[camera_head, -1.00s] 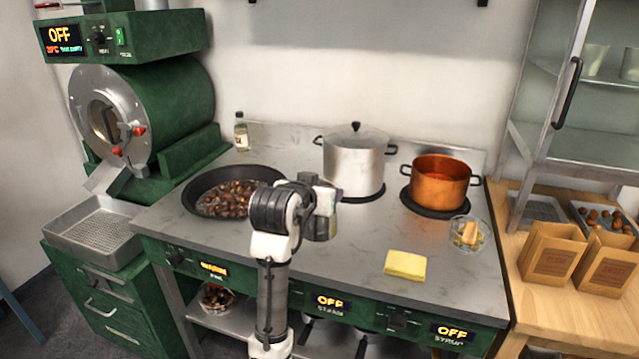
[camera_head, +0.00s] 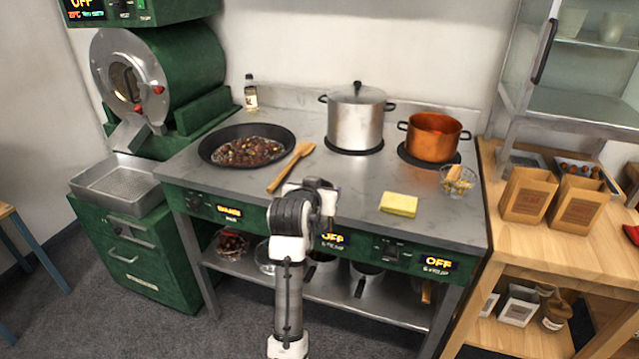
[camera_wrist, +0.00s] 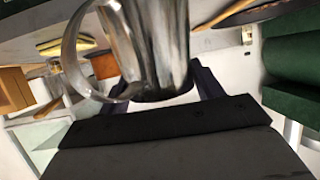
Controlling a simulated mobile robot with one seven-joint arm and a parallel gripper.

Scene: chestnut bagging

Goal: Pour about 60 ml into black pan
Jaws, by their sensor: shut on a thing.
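The black pan (camera_head: 206,149) sits at the left of the stove top with a heap of chestnuts in it. My gripper (camera_head: 318,184) is in front of the stove's front edge, to the right of and nearer than the pan. In the wrist view my gripper (camera_wrist: 165,92) is shut on a shiny metal jug (camera_wrist: 150,35). The jug's loop handle (camera_wrist: 72,55) is on the left. The jug's contents do not show. In the head view the jug is hidden by my arm.
A wooden spoon (camera_head: 291,166) lies right of the pan. A steel pot (camera_head: 355,121), a copper pot (camera_head: 433,140), a glass bowl (camera_head: 458,181) and a yellow sponge (camera_head: 399,204) are on the stove. A bottle (camera_head: 250,92) stands at the back. Floor is clear at the left front.

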